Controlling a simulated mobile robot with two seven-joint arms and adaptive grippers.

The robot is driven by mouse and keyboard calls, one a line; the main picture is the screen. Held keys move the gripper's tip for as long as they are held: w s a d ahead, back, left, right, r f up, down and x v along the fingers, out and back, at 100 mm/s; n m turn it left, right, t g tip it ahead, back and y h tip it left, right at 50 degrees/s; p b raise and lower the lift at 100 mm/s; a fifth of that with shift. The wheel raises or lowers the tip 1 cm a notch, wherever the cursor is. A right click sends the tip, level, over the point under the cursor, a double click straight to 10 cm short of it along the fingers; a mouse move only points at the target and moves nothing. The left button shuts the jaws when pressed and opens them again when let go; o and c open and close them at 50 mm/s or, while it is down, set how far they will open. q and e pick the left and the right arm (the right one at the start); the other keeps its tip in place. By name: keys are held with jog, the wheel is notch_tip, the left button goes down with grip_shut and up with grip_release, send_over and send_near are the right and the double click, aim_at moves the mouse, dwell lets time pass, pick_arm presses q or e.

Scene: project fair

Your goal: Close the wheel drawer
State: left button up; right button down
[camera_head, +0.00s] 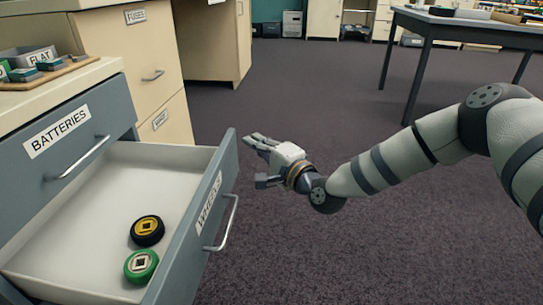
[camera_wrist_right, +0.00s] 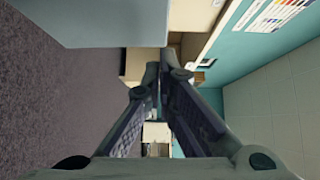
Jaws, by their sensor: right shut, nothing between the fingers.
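The wheel drawer (camera_head: 171,252) is pulled well out of the grey-blue cabinet in the head view. Its front carries a partly readable label and a silver bar handle (camera_head: 224,222). A black wheel with a yellow hub (camera_head: 147,230) and a green wheel (camera_head: 141,265) lie inside. My right gripper (camera_head: 251,139) is beyond the drawer front, to its right, apart from the handle. It is shut and empty; its fingertips meet in the right wrist view (camera_wrist_right: 157,84). A smooth grey-blue panel at that view's top may be the drawer front. My left gripper is out of view.
The batteries drawer (camera_head: 75,150) above is shut. A wooden tray (camera_head: 62,72) with small parts stands on the cabinet top. Beige cabinets (camera_head: 118,55) stand behind. A grey table (camera_head: 470,25) is at back right. The dark carpet (camera_head: 290,95) between is clear.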

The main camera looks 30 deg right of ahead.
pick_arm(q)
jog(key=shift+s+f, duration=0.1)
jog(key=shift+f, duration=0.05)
pick_arm(e)
jog(key=shift+w+a+r, duration=0.1)
jog(key=shift+w+a, duration=0.55)
jog(key=shift+a, duration=0.25)
